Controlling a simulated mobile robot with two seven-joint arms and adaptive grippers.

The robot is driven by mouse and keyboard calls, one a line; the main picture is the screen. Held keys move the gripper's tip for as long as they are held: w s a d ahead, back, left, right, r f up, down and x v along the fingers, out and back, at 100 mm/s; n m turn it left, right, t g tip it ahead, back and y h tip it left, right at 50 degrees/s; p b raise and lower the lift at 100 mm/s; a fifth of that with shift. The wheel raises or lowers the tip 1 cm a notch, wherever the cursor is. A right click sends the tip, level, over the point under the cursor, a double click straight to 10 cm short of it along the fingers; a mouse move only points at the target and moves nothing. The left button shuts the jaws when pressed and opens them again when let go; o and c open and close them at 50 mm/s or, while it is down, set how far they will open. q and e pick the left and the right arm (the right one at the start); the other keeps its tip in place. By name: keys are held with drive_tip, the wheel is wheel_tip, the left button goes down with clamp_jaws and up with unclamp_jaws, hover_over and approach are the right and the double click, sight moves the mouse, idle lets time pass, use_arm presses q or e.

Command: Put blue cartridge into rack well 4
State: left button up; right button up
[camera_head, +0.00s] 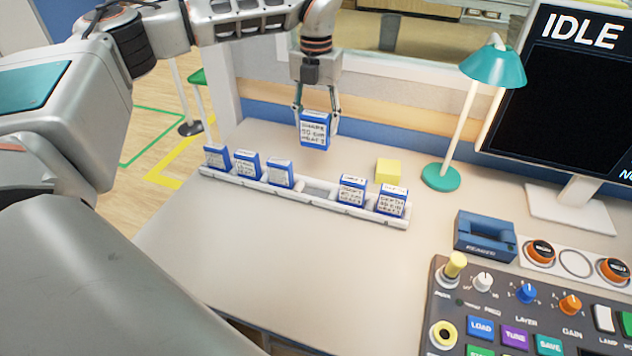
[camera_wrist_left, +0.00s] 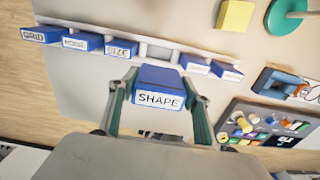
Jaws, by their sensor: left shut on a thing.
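My left gripper (camera_head: 315,115) is shut on a blue cartridge (camera_head: 314,131) with a white label reading SHAPE. It holds the cartridge upright in the air, above and behind the rack. The held cartridge also shows between the fingers in the left wrist view (camera_wrist_left: 160,88). The white rack (camera_head: 245,183) lies on the table with several blue cartridges in it. One empty well (camera_head: 318,190) shows between the third cartridge from the left (camera_head: 281,174) and the cartridge to its right (camera_head: 352,190). The empty well also shows in the left wrist view (camera_wrist_left: 157,52). My right gripper is not in view.
A yellow block (camera_head: 388,171) and a teal lamp (camera_head: 440,177) stand behind the rack's right end. A blue holder (camera_head: 485,237), a control panel (camera_head: 520,310) and a monitor (camera_head: 560,90) occupy the right. The table in front of the rack is clear.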

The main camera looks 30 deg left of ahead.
sight(316, 138)
use_arm(q)
wheel_tip(316, 138, down, 17)
drive_tip(key=shift+r+b, duration=0.15)
drive_tip(key=shift+b, duration=0.55)
drive_tip(key=shift+f, duration=0.25)
drive_tip(key=o, duration=1.2)
drive_tip(key=shift+c, duration=0.2)
wheel_tip(316, 138, up, 11)
drive_tip(key=shift+f+p, duration=0.1)
drive_tip(key=shift+p, duration=0.4)
drive_tip(key=shift+r, duration=0.8)
